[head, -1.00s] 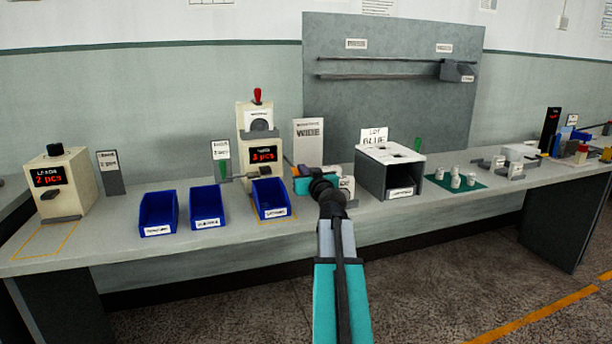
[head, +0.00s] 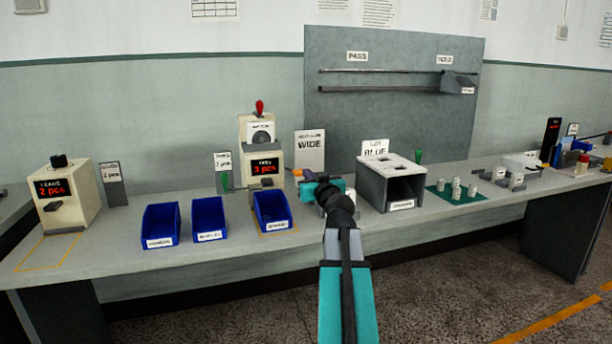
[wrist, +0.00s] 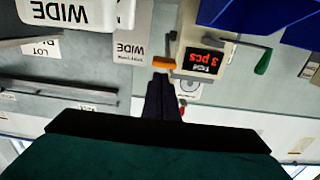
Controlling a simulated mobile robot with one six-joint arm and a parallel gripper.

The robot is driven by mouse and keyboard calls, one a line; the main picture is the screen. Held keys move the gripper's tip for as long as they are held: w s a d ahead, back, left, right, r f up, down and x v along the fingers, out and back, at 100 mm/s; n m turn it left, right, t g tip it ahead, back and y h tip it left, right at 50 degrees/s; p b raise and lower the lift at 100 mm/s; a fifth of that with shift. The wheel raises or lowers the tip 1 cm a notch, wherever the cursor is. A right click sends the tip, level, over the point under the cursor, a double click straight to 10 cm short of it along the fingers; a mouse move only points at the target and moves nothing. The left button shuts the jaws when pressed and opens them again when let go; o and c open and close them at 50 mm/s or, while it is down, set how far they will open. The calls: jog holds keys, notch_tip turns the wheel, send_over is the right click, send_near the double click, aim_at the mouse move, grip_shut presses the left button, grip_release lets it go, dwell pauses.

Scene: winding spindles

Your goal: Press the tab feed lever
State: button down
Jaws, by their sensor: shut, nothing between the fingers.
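The tab feeder is a cream box with a red display (head: 265,167) that reads 3 pcs. An orange lever end (head: 298,173) shows at its right side. It also shows in the upside-down wrist view (wrist: 165,63), just beyond my fingertips. My gripper (head: 308,178) is beside the feeder's right side, its dark fingers together and empty. In the wrist view, the closed fingers (wrist: 161,78) point at the orange end; I cannot tell whether they touch it. A grey ledge (head: 267,183) sits below the display.
Blue bins (head: 271,211) stand along the bench front. A WIDE sign (head: 310,150) stands behind my gripper. A grey-and-white box (head: 391,182) is to the right. The leads feeder (head: 67,192) is at far left.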

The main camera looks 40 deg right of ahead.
jog(key=v, duration=0.7)
jog(key=shift+s, duration=0.15)
dwell(1.0)
